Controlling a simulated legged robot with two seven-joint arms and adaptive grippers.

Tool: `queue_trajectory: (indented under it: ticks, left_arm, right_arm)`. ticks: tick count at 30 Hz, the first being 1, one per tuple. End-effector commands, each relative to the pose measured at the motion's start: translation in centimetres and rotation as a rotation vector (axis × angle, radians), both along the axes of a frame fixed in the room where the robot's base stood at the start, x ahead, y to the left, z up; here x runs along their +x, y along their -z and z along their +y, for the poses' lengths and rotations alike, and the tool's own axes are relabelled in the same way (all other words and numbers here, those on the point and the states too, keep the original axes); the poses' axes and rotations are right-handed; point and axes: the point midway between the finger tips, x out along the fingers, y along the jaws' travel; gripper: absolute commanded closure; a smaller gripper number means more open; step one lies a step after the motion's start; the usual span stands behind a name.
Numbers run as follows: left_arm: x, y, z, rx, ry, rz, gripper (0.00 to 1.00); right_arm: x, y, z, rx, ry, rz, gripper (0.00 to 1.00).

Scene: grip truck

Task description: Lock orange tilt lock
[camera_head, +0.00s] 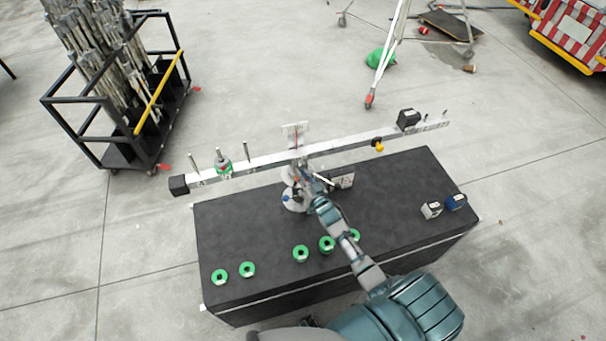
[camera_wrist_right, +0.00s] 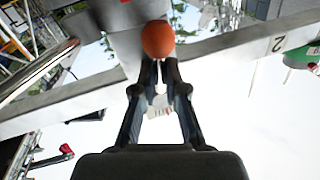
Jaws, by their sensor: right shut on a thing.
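The orange tilt lock (camera_wrist_right: 158,39) shows as a round orange knob in the right wrist view, against the beam's central post. My right gripper (camera_wrist_right: 158,68) has its fingertips together right at the knob's near side and is shut on it. In the head view my right gripper (camera_head: 308,186) reaches the middle post of the balance, under the beam, and the lock cannot be made out there. The long pale balance beam (camera_head: 345,143) slopes, with its left end lower in the picture. My left gripper is not in view.
The balance stands on a black box table (camera_head: 400,185). Several green rings (camera_head: 247,269) lie along its front. A white-grey block (camera_head: 431,210) and a blue block (camera_head: 456,202) sit at its right. A black block (camera_head: 408,118) and a yellow piece (camera_head: 377,146) are on the beam.

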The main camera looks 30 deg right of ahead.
Motion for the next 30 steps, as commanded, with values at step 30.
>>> queue_trajectory:
  ticks: [30]
  left_arm:
    - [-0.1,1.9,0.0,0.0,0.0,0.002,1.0]
  right_arm:
    - [0.5,-1.5,2.3,0.933,0.004,-0.22,1.0]
